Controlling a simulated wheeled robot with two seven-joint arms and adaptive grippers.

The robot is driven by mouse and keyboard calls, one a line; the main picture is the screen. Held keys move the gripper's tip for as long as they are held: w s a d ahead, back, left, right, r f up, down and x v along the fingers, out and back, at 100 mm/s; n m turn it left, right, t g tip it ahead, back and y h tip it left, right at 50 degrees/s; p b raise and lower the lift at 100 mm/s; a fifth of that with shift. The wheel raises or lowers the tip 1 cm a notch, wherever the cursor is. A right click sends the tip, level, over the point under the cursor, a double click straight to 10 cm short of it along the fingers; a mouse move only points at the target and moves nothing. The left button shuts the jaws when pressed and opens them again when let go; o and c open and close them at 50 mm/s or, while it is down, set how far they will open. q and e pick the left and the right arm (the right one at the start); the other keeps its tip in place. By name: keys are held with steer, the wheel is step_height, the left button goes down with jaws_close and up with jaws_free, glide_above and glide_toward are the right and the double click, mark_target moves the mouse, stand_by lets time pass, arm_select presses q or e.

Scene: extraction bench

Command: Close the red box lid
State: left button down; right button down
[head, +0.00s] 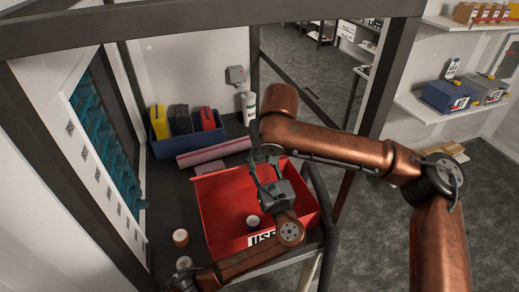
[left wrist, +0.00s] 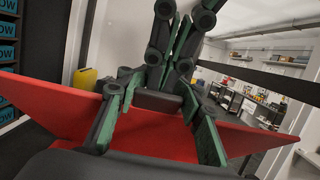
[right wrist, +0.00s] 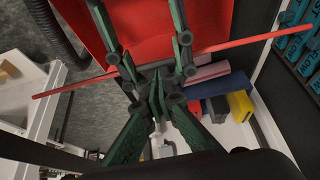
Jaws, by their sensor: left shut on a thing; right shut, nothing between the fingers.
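The red box (head: 222,212) stands on the bench with its inside exposed from above and a white label on its front. A red panel, apparently the lid (left wrist: 50,100), spreads wide behind my left fingers in the left wrist view. My left gripper (left wrist: 158,110) has its fingers apart around a dark bar at this panel and seems shut on the lid; the exact contact is partly hidden. In the head view my right gripper (head: 262,172) is above the box.
A blue bin (head: 160,148) with yellow, black and red items stands behind the box. A pink roll (head: 215,151) lies between them. A small round container (head: 180,237) stands left of the box. Dark frame posts (head: 392,75) and a black hose (head: 328,215) bound the right side.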

arm_select(q)
steer(key=c, duration=1.7)
jaws_free()
steer(key=shift+a+r, duration=0.2)
steer(key=shift+a, duration=0.05)
steer(key=shift+c, duration=0.2)
steer(key=o, duration=0.5)
steer(key=shift+d, duration=0.1)
